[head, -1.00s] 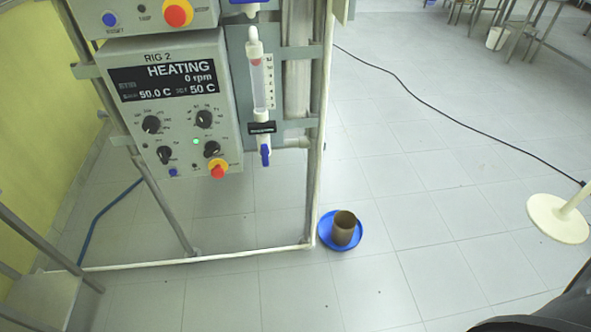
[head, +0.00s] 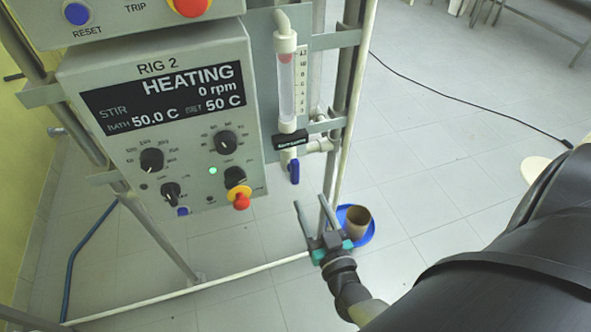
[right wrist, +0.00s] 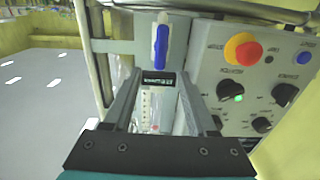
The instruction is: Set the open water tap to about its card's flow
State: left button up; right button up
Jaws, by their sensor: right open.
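The water tap is a blue lever (head: 294,171) hanging vertically at the foot of a clear flow tube (head: 286,90) on Rig 2. The tube has a reddish float near its top and a scale on its right. A small black label (head: 290,140) sits between tube and tap; its text is too small to read. My right gripper (head: 312,212) is open and empty, below and to the right of the tap, apart from it. In the right wrist view, the picture is upside down, and the blue lever (right wrist: 160,46) stands just beyond the open fingers (right wrist: 158,76). My left gripper is out of view.
The grey Rig 2 control box (head: 165,120) with knobs and a red-yellow button (head: 241,199) is left of the tap. A metal frame post (head: 345,110) stands right of it. A brown pot (head: 357,221) in a blue dish is on the floor.

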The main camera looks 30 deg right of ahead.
aim_at(296, 174)
jog(key=b+x, duration=0.1)
jog(key=x, duration=1)
jog(key=shift+w+b, duration=0.3)
jog(key=shift+w, duration=0.1)
jog(key=shift+c, duration=0.4)
grip_shut()
